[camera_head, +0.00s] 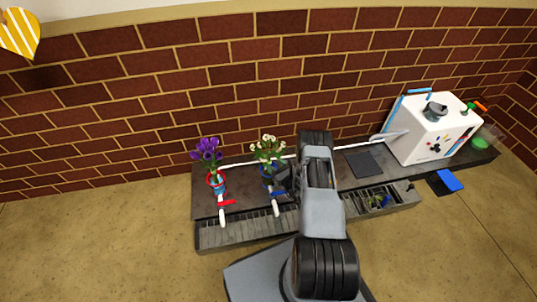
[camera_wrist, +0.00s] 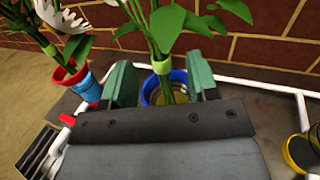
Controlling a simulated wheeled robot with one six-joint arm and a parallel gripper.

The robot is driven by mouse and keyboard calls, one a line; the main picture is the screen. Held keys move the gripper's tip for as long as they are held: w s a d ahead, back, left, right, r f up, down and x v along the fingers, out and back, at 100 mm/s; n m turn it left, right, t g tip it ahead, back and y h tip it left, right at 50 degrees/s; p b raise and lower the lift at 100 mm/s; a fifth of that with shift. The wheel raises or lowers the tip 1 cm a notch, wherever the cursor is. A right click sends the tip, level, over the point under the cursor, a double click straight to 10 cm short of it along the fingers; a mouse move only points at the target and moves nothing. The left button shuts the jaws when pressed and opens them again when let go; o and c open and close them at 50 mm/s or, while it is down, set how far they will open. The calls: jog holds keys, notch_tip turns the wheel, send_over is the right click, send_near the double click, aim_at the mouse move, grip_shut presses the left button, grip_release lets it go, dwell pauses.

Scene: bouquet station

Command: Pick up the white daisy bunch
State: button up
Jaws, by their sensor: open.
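The white daisy bunch (camera_head: 268,148) stands upright in a blue pot (camera_head: 267,172) on the dark counter. My gripper (camera_head: 283,180) is at the right side of the pot in the head view. In the wrist view my gripper (camera_wrist: 161,78) is open, with the stems showing between its green fingers. I cannot tell whether they touch. My arm hides part of the counter.
A purple flower bunch (camera_head: 207,150) stands in a red-rimmed pot (camera_wrist: 80,80) to the left, close to the gripper's left finger. A brick wall (camera_head: 150,110) rises behind. A white box-shaped machine (camera_head: 432,130) and a dark mat (camera_head: 365,163) are at the right.

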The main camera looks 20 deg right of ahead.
aim_at(270, 160)
jog(key=w+b, duration=0.1)
jog(key=w, duration=0.1)
jog(key=w+a+b, duration=0.1)
jog(key=shift+w, duration=0.35)
jog(key=shift+w+a+r, duration=0.1)
jog(key=shift+w, duration=0.65)
jog(key=shift+c, duration=0.5)
grip_shut()
